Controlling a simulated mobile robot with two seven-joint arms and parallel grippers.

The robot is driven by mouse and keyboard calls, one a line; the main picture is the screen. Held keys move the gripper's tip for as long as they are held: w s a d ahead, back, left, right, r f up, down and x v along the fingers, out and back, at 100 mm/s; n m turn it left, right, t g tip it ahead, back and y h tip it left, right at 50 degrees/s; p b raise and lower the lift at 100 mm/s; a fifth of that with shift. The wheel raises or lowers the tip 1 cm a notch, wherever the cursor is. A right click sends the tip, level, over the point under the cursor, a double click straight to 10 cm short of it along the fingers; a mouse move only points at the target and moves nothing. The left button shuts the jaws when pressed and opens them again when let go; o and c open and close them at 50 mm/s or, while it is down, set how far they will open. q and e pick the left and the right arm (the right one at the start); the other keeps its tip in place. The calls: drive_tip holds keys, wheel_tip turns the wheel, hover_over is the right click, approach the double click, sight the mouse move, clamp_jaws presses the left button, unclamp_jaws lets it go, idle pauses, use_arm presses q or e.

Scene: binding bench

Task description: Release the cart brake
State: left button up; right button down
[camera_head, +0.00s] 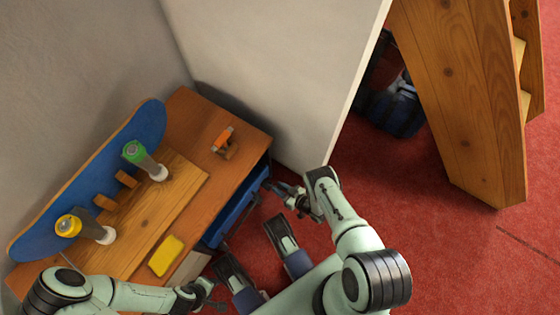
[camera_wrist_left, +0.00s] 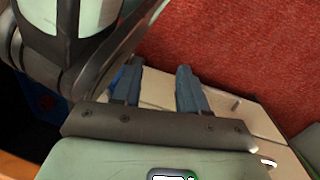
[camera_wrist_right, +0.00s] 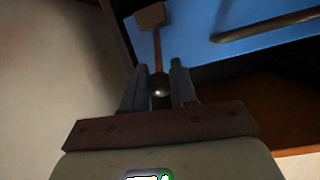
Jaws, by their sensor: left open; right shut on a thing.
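In the right wrist view, a thin brown lever (camera_wrist_right: 157,48) with a small block at its upper end and a round dark knob (camera_wrist_right: 160,84) at its lower end shows in front of a blue panel. My right gripper (camera_wrist_right: 159,72) is shut on the knob. In the head view that gripper (camera_head: 276,187) is beside the right end of the wooden cart (camera_head: 245,119); the lever itself cannot be made out there. My left gripper (camera_head: 208,285) is open in front of the cart. In the left wrist view its fingers (camera_wrist_left: 157,78) are apart with nothing held between them.
A blue skateboard deck (camera_head: 95,175), an orange-handled tool (camera_head: 223,138) and a yellow block (camera_head: 167,256) are on the cart. A blue drawer front (camera_head: 235,205) faces me. A pale wall panel (camera_head: 290,75) stands behind, wooden steps (camera_head: 460,90) at right. Red carpet (camera_head: 450,245) is clear.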

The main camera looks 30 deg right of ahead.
drive_tip(key=c, duration=1)
unclamp_jaws()
use_arm(q)
drive_tip(key=shift+w, duration=0.1)
drive_tip(key=w+d+r+t+p, duration=0.1)
drive_tip(key=w+r+t+p, duration=0.2)
drive_tip(key=w+r, duration=0.4)
drive_tip(key=shift+w+d+p, duration=0.15)
drive_tip(key=shift+w+p, duration=0.35)
drive_tip(key=shift+p, duration=0.2)
use_arm(e)
drive_tip(key=v, duration=1.3)
drive_tip(key=shift+s+r, duration=0.1)
drive_tip(key=shift+s, duration=0.1)
drive_tip(key=shift+w, duration=0.1)
